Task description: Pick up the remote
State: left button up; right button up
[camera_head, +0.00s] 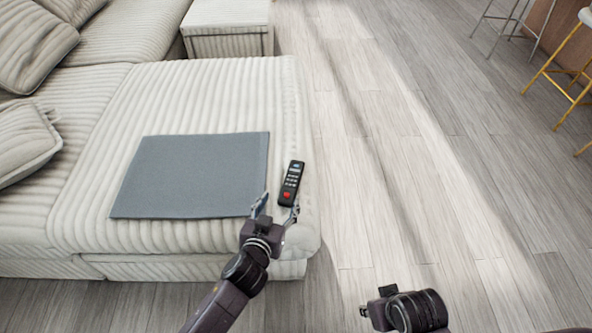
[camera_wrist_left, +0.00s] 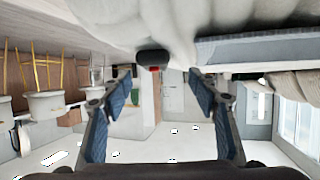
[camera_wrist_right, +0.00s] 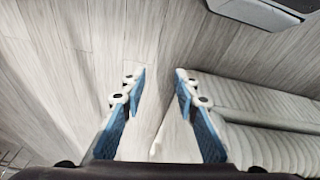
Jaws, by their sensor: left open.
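The remote (camera_head: 291,183) is black with pale buttons and a red button. It lies on the right edge of the ribbed cream sofa seat (camera_head: 215,88). My left gripper (camera_head: 279,204) is open at its near end, with the fingertips spread around that end. In the left wrist view the remote (camera_wrist_left: 152,57) shows end-on, just beyond and between the open fingertips (camera_wrist_left: 162,74); whether they touch it I cannot tell. My right gripper is open and empty in the right wrist view (camera_wrist_right: 160,75), above the floor; in the head view only its wrist part shows.
A flat grey mat (camera_head: 195,175) lies on the seat just left of the remote. Cushions (camera_head: 28,140) are at the far left and an ottoman (camera_head: 228,28) is behind. Wooden floor (camera_head: 400,150) is clear to the right; stools (camera_head: 560,60) stand far right.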

aim_at(290, 184)
pick_arm(q)
jog(key=shift+w+d, duration=0.1)
jog(key=shift+w, duration=0.25)
jog(key=shift+w+d, duration=0.1)
jog(key=shift+w, duration=0.25)
jog(key=shift+b+x, duration=0.45)
jog(key=shift+x, duration=0.75)
jog(key=shift+d+b+x, duration=0.25)
jog(key=shift+b+x, duration=0.1)
jog(key=shift+x, duration=0.8)
jog(key=shift+d+b+x, duration=0.25)
jog(key=shift+b+x, duration=0.1)
jog(key=shift+x, duration=0.85)
jog(key=shift+r, duration=0.25)
pick_arm(e)
notch_tip(290, 184, up, 7)
jog(key=shift+s+d+f, duration=0.2)
jog(key=shift+s+d, duration=0.05)
jog(key=shift+s, duration=0.1)
pick_arm(q)
jog(key=c, duration=1.3)
jog(key=shift+r, duration=0.1)
